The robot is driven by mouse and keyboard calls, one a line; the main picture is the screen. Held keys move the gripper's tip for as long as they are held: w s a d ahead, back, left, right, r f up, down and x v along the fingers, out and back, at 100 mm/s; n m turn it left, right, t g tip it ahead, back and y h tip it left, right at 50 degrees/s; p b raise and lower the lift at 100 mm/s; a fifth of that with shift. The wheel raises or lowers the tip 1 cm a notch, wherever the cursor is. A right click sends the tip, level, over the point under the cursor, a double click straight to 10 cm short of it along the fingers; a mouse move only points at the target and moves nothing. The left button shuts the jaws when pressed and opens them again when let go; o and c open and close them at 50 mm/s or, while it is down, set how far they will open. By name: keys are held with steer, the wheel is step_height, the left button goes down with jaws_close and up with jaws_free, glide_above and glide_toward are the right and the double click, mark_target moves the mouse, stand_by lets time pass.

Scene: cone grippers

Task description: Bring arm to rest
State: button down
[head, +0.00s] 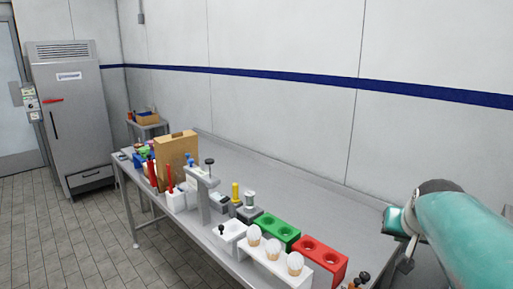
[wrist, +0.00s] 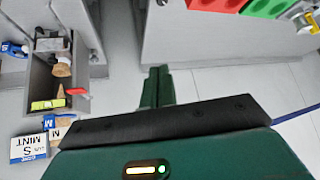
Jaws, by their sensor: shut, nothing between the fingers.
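My gripper (wrist: 158,70) shows in the wrist view as two dark green fingers lying together, shut and empty. Pale floor and a grey panel lie beyond the fingertips, and the fingers touch nothing that I can see. In the head view, my teal arm reaches in from the right edge, over the right end of the steel table (head: 318,212). The fingers cannot be made out in that view.
The table carries a white holder with cones (head: 274,262), a green holder (head: 277,230), a red holder (head: 320,258) and a cardboard box (head: 177,157). The wrist view shows a grey bin (wrist: 45,85) of items at left and a MINT box (wrist: 30,149). A fridge (head: 72,120) stands far left.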

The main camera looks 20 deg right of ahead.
steer(key=s+a+f+n+y, duration=0.1)
steer(key=s+a+f+n, duration=0.1)
steer(key=a, duration=0.7)
steer(key=s+a+f+n+y, duration=0.2)
steer(key=a+n, duration=0.1)
steer(key=a, duration=0.7)
steer(key=s+a+f+n+y, duration=0.1)
steer(key=s+a+f+n, duration=0.1)
steer(key=a, duration=0.8)
steer(key=shift+f+n+g+y, duration=0.3)
steer(key=shift+f+n+g, duration=0.1)
steer(key=shift+n, duration=0.1)
steer(key=shift+s, duration=0.1)
